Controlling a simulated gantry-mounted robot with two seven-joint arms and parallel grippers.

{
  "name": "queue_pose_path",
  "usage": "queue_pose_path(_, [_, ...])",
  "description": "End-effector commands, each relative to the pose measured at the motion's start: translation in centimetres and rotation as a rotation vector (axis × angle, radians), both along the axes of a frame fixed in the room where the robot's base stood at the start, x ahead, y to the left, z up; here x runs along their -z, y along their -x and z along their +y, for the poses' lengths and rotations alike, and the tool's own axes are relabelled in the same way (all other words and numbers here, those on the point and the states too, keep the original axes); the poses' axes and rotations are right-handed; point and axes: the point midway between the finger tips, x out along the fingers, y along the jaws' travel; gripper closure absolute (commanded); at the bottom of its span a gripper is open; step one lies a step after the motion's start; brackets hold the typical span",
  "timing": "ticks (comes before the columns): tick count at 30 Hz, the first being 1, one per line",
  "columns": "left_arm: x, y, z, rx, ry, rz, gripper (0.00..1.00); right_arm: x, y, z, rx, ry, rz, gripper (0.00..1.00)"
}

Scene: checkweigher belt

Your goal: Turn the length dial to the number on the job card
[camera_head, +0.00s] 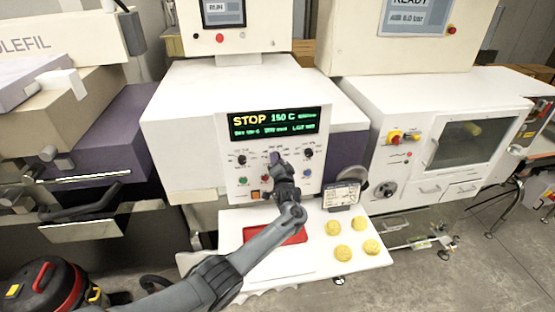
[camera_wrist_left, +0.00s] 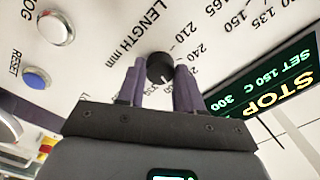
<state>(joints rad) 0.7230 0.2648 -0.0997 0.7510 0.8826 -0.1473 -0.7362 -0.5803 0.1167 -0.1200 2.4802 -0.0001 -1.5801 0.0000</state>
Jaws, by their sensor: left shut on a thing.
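The black length dial (camera_wrist_left: 160,68) sits on the white panel in the left wrist view, under upside-down "LENGTH mm" lettering, with 210 and 240 among the numbers around it. My left gripper (camera_wrist_left: 160,85) is shut on it, one purple finger on each side. I cannot tell exactly which number the dial points to. In the head view my left gripper (camera_head: 276,158) reaches the panel's middle and hides the dial. The job card (camera_head: 342,194) stands at the right of the front shelf, its text too small to read. My right gripper is not in view.
The display (camera_head: 275,122) reads STOP and 150 C. Other knobs (camera_head: 308,153) and coloured buttons flank the gripper. A red tray (camera_head: 292,238) and several yellow round pieces (camera_head: 343,252) lie on the white shelf (camera_head: 320,265) below my arm.

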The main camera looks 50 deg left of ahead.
Motion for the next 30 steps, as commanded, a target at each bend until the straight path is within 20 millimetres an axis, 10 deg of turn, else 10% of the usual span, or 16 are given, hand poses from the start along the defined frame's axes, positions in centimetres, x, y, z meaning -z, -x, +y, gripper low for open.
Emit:
queue_pose_path(25, [-0.03,0.0,0.01,-0.001,-0.074,0.117,0.95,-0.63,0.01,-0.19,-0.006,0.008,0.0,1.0])
queue_pose_path(26, [-0.02,0.01,0.02,-0.001,-0.073,0.117,0.6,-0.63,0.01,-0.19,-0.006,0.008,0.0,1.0])
queue_pose_path(30, [-0.03,0.0,0.01,-0.001,-0.073,0.116,0.39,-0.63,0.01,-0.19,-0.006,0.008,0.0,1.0])
